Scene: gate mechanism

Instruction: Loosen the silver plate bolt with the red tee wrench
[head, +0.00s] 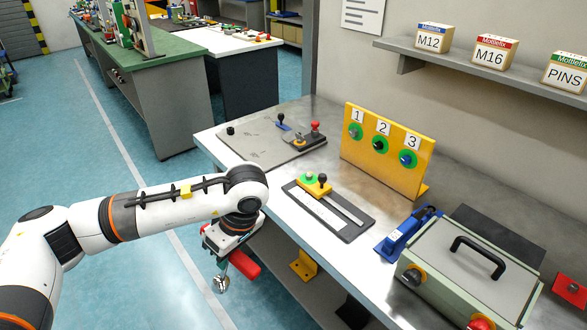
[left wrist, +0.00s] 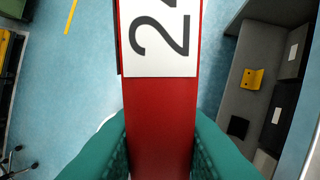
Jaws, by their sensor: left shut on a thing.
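My left gripper (head: 232,250) hangs in front of the bench's left front edge, out over the floor. It is shut on the red tee wrench (head: 245,265). A silver round end shows below the gripper. In the left wrist view the red bar of the wrench (left wrist: 160,115) lies between the two teal fingers and bears a white label with "24" in part. A flat grey plate (head: 262,143) lies at the far left of the bench, apart from the gripper. My right gripper is not in view.
The bench (head: 330,110) also holds a slotted slider fixture (head: 330,212), a yellow numbered panel (head: 422,155), a blue clamp-like device (head: 408,235) and a grey box with a handle (head: 475,265). A yellow bracket (head: 304,265) lies on the lower shelf. The floor at left is open.

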